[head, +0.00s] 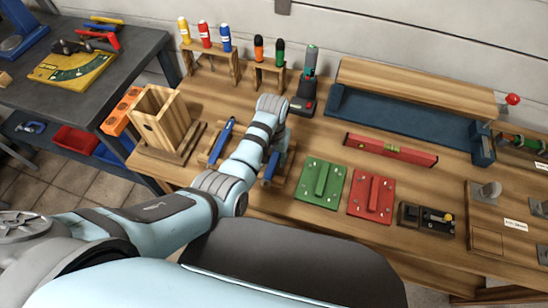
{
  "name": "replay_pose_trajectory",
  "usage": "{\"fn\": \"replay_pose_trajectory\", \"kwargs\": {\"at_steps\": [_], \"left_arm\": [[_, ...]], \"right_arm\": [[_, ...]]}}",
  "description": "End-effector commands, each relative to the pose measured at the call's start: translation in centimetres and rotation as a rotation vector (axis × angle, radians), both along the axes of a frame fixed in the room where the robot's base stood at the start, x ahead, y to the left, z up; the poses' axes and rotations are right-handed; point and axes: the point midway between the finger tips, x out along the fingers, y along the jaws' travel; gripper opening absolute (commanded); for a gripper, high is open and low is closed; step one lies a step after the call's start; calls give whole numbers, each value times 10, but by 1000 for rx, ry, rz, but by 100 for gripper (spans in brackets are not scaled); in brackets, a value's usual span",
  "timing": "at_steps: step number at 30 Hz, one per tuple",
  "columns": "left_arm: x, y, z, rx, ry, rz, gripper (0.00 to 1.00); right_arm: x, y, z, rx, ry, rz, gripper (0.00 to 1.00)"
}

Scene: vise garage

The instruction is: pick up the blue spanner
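Two parallel blue pieces lie on a low wooden holder on the bench, one on each side of my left forearm. The left blue piece (221,141) is long and narrow. The right blue piece (271,166) is partly covered by my arm. I cannot tell which of them, if either, is the blue spanner; the middle of the holder is hidden under the arm. My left gripper (286,142) is by the wrist above the holder's right side, mostly hidden behind the arm, so its fingers and any grip cannot be made out. My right gripper is out of view.
A wooden box (163,118) stands left of the holder. A black and red tool (305,95) stands close behind my wrist. Screwdrivers stand behind.

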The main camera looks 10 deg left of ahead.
Motion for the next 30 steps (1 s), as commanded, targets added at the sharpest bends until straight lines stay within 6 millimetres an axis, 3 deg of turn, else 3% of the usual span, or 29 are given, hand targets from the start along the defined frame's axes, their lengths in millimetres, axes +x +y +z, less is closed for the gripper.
{"fn": "replay_pose_trajectory", "kwargs": {"at_steps": [1, 6, 16, 25, 30], "left_arm": [[0, 0, 0, 0, 0, 0, 25], [0, 0, 1, 0, 0, 0, 0], [0, 0, 6, -1, -1, 0, 0], [1, 0, 78, -1, -4, 0, 0], [1, 0, 100, 0, -1, -1, 0]], "right_arm": [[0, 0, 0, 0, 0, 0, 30], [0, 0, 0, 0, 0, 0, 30], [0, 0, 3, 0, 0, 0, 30], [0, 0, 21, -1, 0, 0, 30], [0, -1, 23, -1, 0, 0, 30]]}}
